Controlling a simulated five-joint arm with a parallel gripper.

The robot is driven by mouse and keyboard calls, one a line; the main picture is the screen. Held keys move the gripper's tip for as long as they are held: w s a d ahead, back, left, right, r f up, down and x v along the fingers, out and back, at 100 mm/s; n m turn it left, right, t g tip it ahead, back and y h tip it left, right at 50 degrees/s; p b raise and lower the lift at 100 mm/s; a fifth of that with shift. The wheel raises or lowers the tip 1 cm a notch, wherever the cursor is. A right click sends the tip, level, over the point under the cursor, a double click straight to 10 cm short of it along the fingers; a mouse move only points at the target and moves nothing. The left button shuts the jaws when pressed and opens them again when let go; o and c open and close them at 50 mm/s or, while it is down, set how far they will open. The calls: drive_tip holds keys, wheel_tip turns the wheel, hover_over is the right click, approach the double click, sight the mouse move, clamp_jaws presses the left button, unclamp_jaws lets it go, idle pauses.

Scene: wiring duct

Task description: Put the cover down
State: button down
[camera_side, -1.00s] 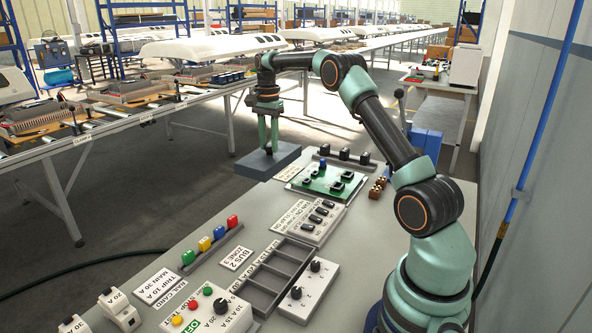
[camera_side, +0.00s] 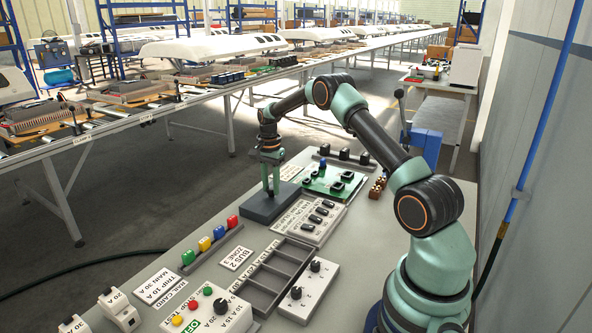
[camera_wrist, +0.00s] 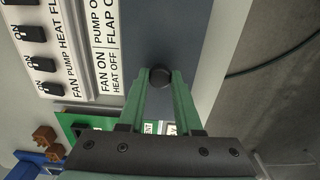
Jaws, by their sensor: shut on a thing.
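The cover (camera_side: 262,207) is a flat dark grey slab with a small round black knob on top. In the side view it is near the table's left edge, beside the switch panel and its white labels. My gripper (camera_side: 271,192) points down over it, shut on the knob. In the wrist view the green fingers (camera_wrist: 160,84) close on the black knob, and the cover (camera_wrist: 165,30) extends beyond them. I cannot tell whether the cover's underside touches the table.
An open dark tray with several compartments (camera_side: 258,296) lies nearer the camera. A switch panel (camera_side: 317,224) and a green circuit board (camera_side: 321,185) sit right of the cover. Coloured blocks (camera_side: 205,243) stand in a row at the left edge. Bare table (camera_side: 190,225) shows left of the cover.

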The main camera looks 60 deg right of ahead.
drive_tip(key=c, duration=0.6)
unclamp_jaws()
drive_tip(key=shift+f, duration=0.15)
